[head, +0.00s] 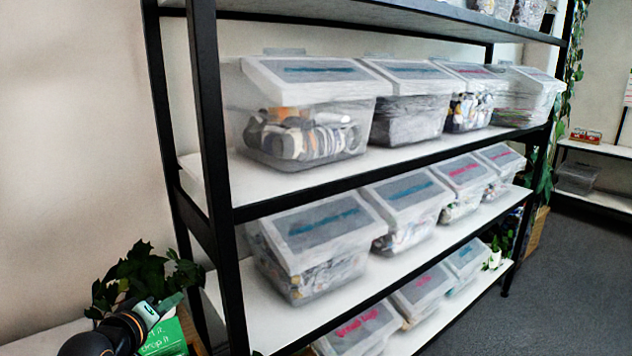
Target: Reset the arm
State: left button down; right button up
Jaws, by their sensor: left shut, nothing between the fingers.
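My left arm comes in at the bottom left corner. Its gripper (168,304) is small in the view, shut and empty, in front of a green box with white lettering (163,336) and a leafy plant (140,272). It appears apart from the shelving unit, to the left of its near post. My right gripper is not in view.
A black-framed shelving unit (215,150) with white shelves fills the middle. Several clear lidded bins, such as a near one (300,145), stand on its shelves. A white surface (45,338) lies at the lower left. Grey floor (575,270) is open at right.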

pick_arm(q)
jog(key=s+d+f+m+g, duration=0.1)
jog(key=s+f, duration=0.3)
jog(key=f, duration=0.2)
jog(key=s+d+f+m, duration=0.2)
jog(key=s+f, duration=0.2)
jog(key=f, duration=0.3)
jog(key=s+d+f+m+g, duration=0.1)
jog(key=s+d+f+m, duration=0.1)
jog(key=s+f, duration=0.2)
jog(key=shift+s+d+f+g+p, duration=0.1)
jog(key=shift+s+f+g+p, duration=0.1)
jog(key=shift+f, duration=0.45)
jog(key=shift+s+d+f+g+p, duration=0.1)
jog(key=shift+f+p, duration=0.05)
jog(key=shift+f, duration=0.45)
jog(key=s+d+f+m+g, duration=0.1)
jog(key=s+d+f+m, duration=0.1)
jog(key=s+f, duration=0.3)
jog(key=s+d+f+m+h, duration=0.1)
jog(key=s+d+f+m, duration=0.2)
jog(key=s, duration=1)
jog(key=shift+d+f+m+g+p, duration=0.3)
jog(key=shift+f+g+p, duration=0.1)
jog(key=shift+f, duration=0.55)
jog(key=shift+w, duration=0.1)
